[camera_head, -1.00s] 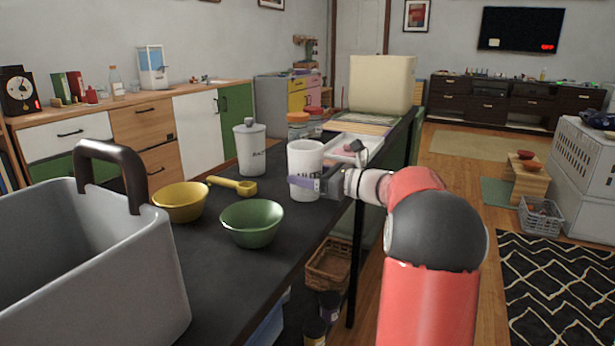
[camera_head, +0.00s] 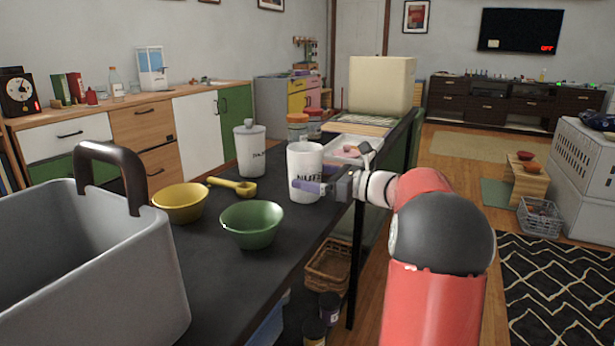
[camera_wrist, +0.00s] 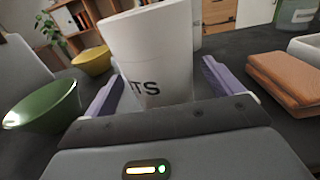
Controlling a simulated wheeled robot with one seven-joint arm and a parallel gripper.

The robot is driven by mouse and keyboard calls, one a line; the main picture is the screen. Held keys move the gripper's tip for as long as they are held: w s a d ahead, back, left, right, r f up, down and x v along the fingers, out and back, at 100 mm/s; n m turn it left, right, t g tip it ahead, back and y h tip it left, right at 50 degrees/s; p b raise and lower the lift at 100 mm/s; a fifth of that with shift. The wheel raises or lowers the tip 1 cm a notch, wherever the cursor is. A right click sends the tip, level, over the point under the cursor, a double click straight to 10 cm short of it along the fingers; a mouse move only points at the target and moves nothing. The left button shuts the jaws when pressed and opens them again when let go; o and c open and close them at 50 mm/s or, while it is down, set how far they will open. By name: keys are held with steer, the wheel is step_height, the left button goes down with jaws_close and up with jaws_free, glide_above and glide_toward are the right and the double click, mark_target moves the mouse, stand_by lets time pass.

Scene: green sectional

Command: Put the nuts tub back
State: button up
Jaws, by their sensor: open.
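The nuts tub (camera_head: 305,162) is a white cylinder with dark lettering, standing upright on the dark table (camera_head: 232,287). No lid shows on it. My gripper (camera_head: 316,188) is at the tub's near right side, low on it. In the wrist view the tub (camera_wrist: 152,55) stands ahead of and between the two purple fingers of my gripper (camera_wrist: 157,90). The fingers are open, with gaps on both sides. A similar white canister with a knobbed lid (camera_head: 250,150) stands upright behind and left of the tub.
A green bowl (camera_head: 250,225), a yellow bowl (camera_head: 181,203) and a yellow scoop (camera_head: 232,185) lie left of the tub. A large grey bin (camera_head: 90,270) fills the near left. A white tray (camera_head: 352,146), orange-lidded jars (camera_head: 298,125) and a cream box (camera_head: 381,84) are behind.

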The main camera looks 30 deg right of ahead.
steer(key=v, duration=1)
steer(key=shift+s+d, duration=0.1)
